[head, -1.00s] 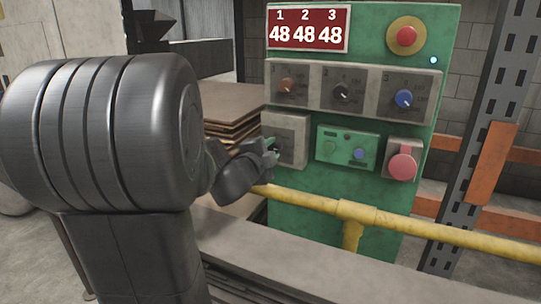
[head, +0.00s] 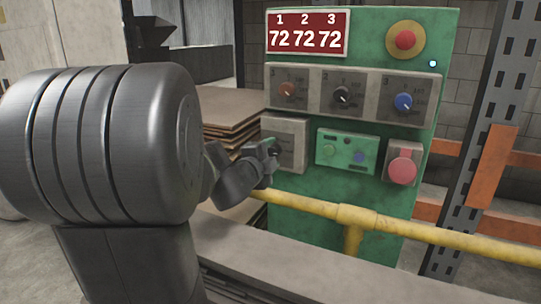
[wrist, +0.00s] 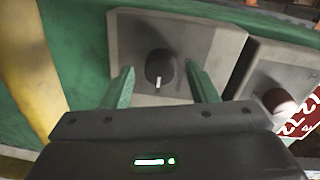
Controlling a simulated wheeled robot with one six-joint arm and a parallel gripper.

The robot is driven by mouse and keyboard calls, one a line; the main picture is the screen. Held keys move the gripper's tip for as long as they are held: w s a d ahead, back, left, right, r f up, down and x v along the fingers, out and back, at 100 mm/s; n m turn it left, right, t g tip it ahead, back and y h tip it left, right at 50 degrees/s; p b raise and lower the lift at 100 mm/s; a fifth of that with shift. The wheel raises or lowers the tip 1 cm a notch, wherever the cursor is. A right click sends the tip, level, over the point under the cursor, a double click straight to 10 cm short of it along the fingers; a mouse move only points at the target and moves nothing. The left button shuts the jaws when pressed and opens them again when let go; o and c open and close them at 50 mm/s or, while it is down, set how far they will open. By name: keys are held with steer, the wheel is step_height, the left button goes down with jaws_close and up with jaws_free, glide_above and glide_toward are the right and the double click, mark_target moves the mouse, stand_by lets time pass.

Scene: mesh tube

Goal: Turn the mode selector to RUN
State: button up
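The mode selector appears to be the black knob (wrist: 158,62) with a white pointer line, on a grey plate (wrist: 207,37) at the cabinet's lower left. In the wrist view the pointer is toward the bottom of the picture; the plate's lettering is too blurred to read. My gripper (wrist: 160,72) is open, with one green finger on each side of the knob. Gaps show between the fingers and the knob, and whether the tips reach past its front face is unclear. In the head view my gripper (head: 268,150) largely hides the knob.
The green cabinet (head: 290,212) has three upper knobs, a red display (head: 307,32) reading 72 72 72, a button box (head: 347,149), a red mushroom button (head: 402,171) and an emergency stop (head: 405,40). A yellow rail (head: 310,203) runs in front, below my gripper.

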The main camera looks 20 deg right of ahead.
steer(key=p+v, duration=0.3)
steer(key=v, duration=1)
steer(key=shift+s+a, duration=0.2)
steer(key=shift+a, duration=0.15)
steer(key=b+x, duration=0.3)
steer(key=x, duration=1.1)
steer(key=shift+s, duration=0.1)
steer(key=shift+a, duration=0.15)
